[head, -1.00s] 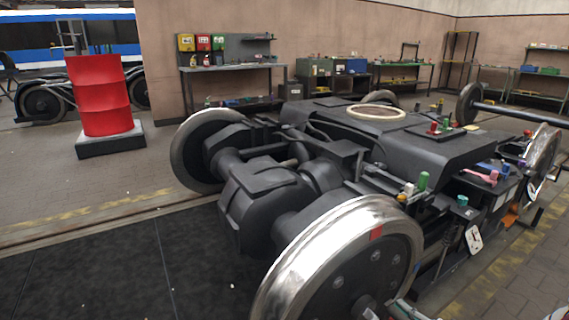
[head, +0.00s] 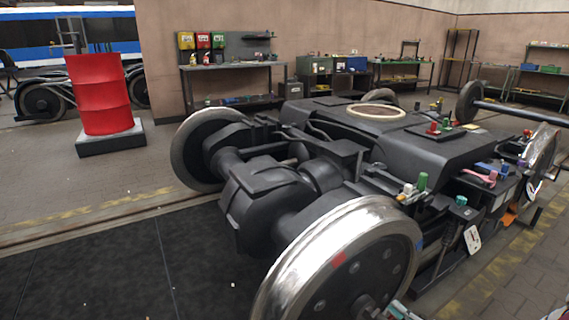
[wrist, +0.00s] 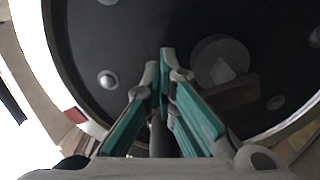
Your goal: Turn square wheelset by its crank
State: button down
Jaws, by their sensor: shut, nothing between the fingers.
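In the wrist view the dark wheel face (wrist: 110,40) fills the top. A round boss (wrist: 222,62) with a dark bar (wrist: 230,92) stands out from it, perhaps the crank. My gripper (wrist: 166,62), with teal fingers, is shut and empty in front of the face, left of the boss. In the head view, only part of my gripper (head: 398,311) shows at the bottom edge, by the hub.
A red drum (head: 100,95) stands at the left on a dark block. The dark floor at the lower left is clear.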

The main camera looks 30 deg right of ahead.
aim_at(381, 314)
jog(key=shift+a, duration=0.15)
jog(key=shift+s+a+r+p, duration=0.1)
jog(key=shift+a+r+p, duration=0.1)
jog(key=shift+a+p, duration=0.4)
jog(key=shift+a, duration=0.25)
jog(key=shift+a, duration=0.8)
jog(key=shift+s+a+f+p, duration=0.1)
jog(key=shift+a+p, duration=0.05)
jog(key=shift+a, duration=0.3)
jog(key=shift+s+a+f+p, duration=0.1)
jog(key=shift+a+p, duration=0.05)
jog(key=shift+a, duration=0.3)
jog(key=shift+a+f, duration=0.1)
jog(key=shift+a, duration=0.05)
